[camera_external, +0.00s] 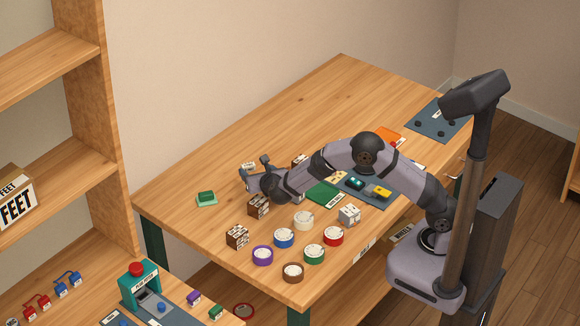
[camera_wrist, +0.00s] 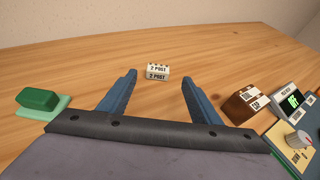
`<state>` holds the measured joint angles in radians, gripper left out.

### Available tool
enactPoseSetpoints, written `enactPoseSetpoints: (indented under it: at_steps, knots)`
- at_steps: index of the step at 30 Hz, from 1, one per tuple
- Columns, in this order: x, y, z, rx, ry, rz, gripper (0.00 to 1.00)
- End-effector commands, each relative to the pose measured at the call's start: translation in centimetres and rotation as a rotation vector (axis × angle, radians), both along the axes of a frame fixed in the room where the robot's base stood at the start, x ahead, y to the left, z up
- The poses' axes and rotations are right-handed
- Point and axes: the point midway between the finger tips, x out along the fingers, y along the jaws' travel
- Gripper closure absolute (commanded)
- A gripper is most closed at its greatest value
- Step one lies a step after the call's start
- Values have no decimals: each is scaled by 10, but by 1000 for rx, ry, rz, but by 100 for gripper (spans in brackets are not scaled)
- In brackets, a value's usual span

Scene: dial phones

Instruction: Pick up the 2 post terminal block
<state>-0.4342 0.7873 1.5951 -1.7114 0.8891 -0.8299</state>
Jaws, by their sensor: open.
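The 2 post terminal block (camera_wrist: 157,75) is a small cream block with "2 POST" labels, standing on the wooden table in the wrist view. It lies ahead of my gripper (camera_wrist: 159,77), roughly centred between the two blue-grey fingers and a little beyond their tips. In the external view the small pale block (camera_external: 248,166) shows at the far side of my gripper (camera_external: 254,167), partly hidden by the fingers. The fingers are spread wide with nothing between them.
A green block on a light green pad (camera_wrist: 40,100) is at left in the wrist view. A brown labelled block (camera_wrist: 243,106) and a meter with a green screen (camera_wrist: 293,101) are at right. Several coloured rolls, including a blue one (camera_external: 284,238), stand near the front edge. The back table is clear.

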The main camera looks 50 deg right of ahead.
Motion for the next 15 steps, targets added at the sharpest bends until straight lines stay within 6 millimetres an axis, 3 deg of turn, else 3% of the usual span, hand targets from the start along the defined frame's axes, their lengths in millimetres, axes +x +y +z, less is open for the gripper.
enactPoseSetpoints:
  at_steps: [15]
  knots:
    - [20, -12, -8, 0, 1, -2, 42]
